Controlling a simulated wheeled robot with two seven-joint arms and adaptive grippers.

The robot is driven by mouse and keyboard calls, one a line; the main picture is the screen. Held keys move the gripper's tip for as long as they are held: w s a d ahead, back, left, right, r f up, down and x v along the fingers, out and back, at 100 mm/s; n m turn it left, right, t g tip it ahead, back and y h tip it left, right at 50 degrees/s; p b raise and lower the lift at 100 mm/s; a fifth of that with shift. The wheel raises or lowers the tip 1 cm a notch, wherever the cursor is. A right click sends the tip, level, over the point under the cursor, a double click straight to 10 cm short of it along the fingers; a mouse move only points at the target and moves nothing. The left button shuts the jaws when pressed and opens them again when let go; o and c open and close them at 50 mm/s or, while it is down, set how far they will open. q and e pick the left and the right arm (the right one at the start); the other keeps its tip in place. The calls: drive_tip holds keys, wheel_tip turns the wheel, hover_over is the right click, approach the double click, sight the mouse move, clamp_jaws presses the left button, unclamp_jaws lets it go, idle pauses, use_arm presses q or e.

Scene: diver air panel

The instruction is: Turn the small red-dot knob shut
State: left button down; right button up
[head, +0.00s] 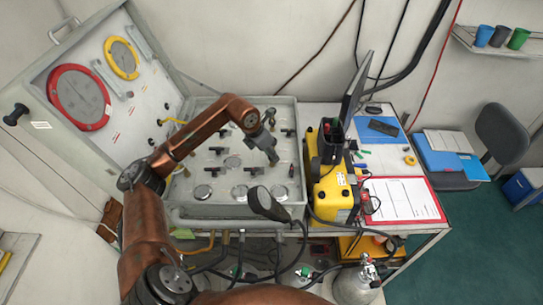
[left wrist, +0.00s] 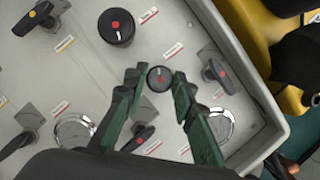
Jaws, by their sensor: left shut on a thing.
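The small red-dot knob (left wrist: 159,79) is a round black knob with a red dot on top, on the grey panel (head: 207,163). In the left wrist view it sits between the two fingertips of my left gripper (left wrist: 157,76). The gripper is shut on it, one green-and-black finger on each side. In the head view my left gripper (head: 270,155) reaches down onto the panel's right part and hides the knob. A larger black knob with a red dot (left wrist: 116,26) stands apart from the fingers. My right gripper is not in view.
Red-dot lever handles (left wrist: 214,71) stand close to the right of the fingers, with another below (left wrist: 138,139). Yellow-dot handles (left wrist: 42,17) are at left. A yellow case (head: 333,190) stands right of the panel. A dark paddle-shaped thing (head: 268,204) rises at the panel's front edge.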

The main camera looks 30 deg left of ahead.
use_arm(q)
drive_tip(key=m+h+b, duration=0.1)
drive_tip(key=m, duration=0.1)
drive_tip(key=m+g+b, duration=0.1)
drive_tip(key=m, duration=0.2)
drive_tip(key=shift+w+a+m+h, duration=0.2)
drive_tip(key=shift+m+h, duration=0.1)
drive_tip(key=shift+h, duration=0.1)
drive_tip(key=m+b, duration=0.1)
drive_tip(key=m, duration=0.1)
drive_tip(key=m+g, duration=0.1)
drive_tip(key=m, duration=0.1)
drive_tip(key=shift+g+h+b, duration=0.3)
drive_tip(key=shift+h+b, duration=0.1)
drive_tip(key=shift+w+m+g+b, duration=0.1)
drive_tip(key=shift+m+g+b, duration=0.25)
drive_tip(key=shift+m, duration=0.75)
drive_tip(key=c, duration=1.7)
unclamp_jaws()
drive_tip(key=shift+o, duration=0.2)
drive_tip(key=w+v, duration=0.1)
drive_tip(key=v, duration=1.1)
drive_tip(key=shift+s+a, duration=0.2)
drive_tip(key=shift+s, duration=0.25)
